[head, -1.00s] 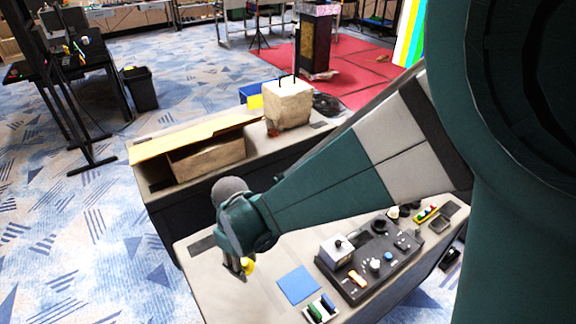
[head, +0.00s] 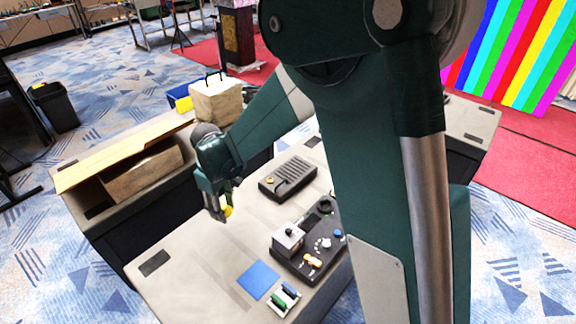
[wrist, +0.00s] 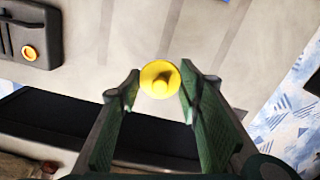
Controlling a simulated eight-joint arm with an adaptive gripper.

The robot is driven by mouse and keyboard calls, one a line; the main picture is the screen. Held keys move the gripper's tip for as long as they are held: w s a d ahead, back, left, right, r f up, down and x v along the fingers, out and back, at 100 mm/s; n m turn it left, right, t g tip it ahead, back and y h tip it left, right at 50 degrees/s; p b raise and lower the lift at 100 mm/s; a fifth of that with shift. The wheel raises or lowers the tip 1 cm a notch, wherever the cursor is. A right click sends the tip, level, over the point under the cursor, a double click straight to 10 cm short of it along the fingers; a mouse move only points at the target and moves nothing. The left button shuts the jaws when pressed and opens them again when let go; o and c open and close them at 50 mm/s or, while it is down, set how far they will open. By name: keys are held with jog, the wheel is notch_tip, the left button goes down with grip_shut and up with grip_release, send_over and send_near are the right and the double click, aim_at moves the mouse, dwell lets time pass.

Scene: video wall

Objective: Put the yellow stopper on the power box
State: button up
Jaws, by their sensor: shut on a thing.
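My gripper (head: 220,213) is shut on the yellow stopper (head: 228,211) and holds it over the grey table. In the wrist view the round yellow stopper (wrist: 160,78) sits between the fingertips. A black ribbed box (head: 289,177), which looks like the power box, lies on the table to the right of my gripper in the head view. It has a small yellow-orange round fitting at its near left end. In the wrist view the box (wrist: 22,22) is at the upper left, with the fitting (wrist: 30,52) facing up. The stopper is apart from the box.
A dark control panel (head: 318,252) with knobs and a grey block, a blue square (head: 258,280) and a small tray of green items (head: 284,298) lie at the table's near right. A second table with an open cardboard box (head: 145,172) stands behind.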

jog(key=w+d+r+m+p, duration=0.1)
jog(key=w+d, duration=0.5)
jog(key=w, duration=0.2)
jog(key=w+d+r+m+p, duration=0.1)
jog(key=w+d, duration=0.4)
jog(key=w, duration=0.4)
jog(key=m, duration=0.1)
send_over(289, 174)
jog(key=shift+w+r+p, duration=0.15)
jog(key=shift+r+p, duration=0.15)
jog(key=shift+p, duration=0.15)
jog(key=shift+f, duration=0.1)
jog(key=shift+f+b, duration=0.4)
jog(key=shift+f, duration=2.65)
jog(key=shift+f, duration=1.85)
jog(key=shift+f+b, duration=0.2)
jog(key=shift+b, duration=0.15)
